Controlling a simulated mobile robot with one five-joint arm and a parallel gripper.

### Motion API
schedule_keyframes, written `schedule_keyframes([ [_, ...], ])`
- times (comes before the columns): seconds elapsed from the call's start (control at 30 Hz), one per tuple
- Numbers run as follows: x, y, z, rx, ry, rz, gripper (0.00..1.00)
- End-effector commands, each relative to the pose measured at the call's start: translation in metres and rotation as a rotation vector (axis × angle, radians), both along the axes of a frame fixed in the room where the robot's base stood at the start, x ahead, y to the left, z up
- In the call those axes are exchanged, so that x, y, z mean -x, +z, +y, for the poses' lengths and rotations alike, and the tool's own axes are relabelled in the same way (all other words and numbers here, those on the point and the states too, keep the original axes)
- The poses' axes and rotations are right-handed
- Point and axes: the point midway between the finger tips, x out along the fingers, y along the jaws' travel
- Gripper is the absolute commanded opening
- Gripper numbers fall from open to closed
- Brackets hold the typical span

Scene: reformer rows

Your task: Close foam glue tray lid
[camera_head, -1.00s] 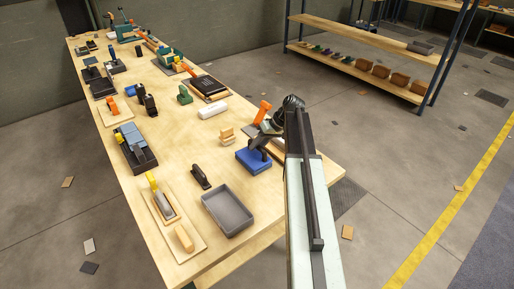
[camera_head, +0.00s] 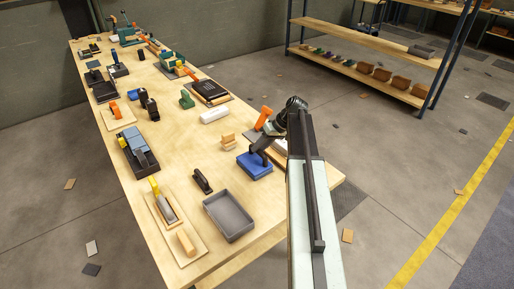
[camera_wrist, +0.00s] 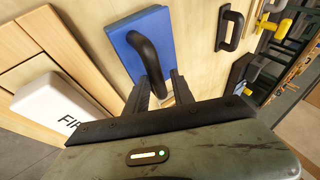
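A blue slab (camera_head: 256,166) with a black arched handle lies near the right edge of the long wooden table. It also shows in the wrist view (camera_wrist: 168,38), with the handle (camera_wrist: 146,50) rising toward me. My gripper (camera_wrist: 160,84) is at the handle's near end, with one finger on each side of it. Whether the fingers press on the handle is unclear. I cannot tell which thing is the glue tray lid.
A white box (camera_head: 214,115) and small wooden blocks (camera_head: 228,142) stand near the blue slab. A black handled tool (camera_head: 202,181) and a board with a trowel (camera_head: 165,203) lie left of the tray. Open floor lies right of the table.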

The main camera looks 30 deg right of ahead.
Motion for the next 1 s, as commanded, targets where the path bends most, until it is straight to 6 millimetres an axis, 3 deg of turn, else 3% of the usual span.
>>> schedule_keyframes([
  [0.03,0.003,0.018,-0.005,0.000,-0.001,0.000,0.29],
  [0.2,0.013,0.043,-0.020,-0.001,-0.002,0.000,0.29],
  [0.77,0.014,0.042,-0.022,0.000,0.002,0.000,0.29],
  [0.87,0.003,0.042,0.003,0.000,0.040,0.000,0.29],
  [0.97,-0.014,0.042,0.067,-0.001,0.130,0.000,0.29],
  [1.0,-0.015,0.041,0.103,0.006,0.178,0.004,0.29],
])
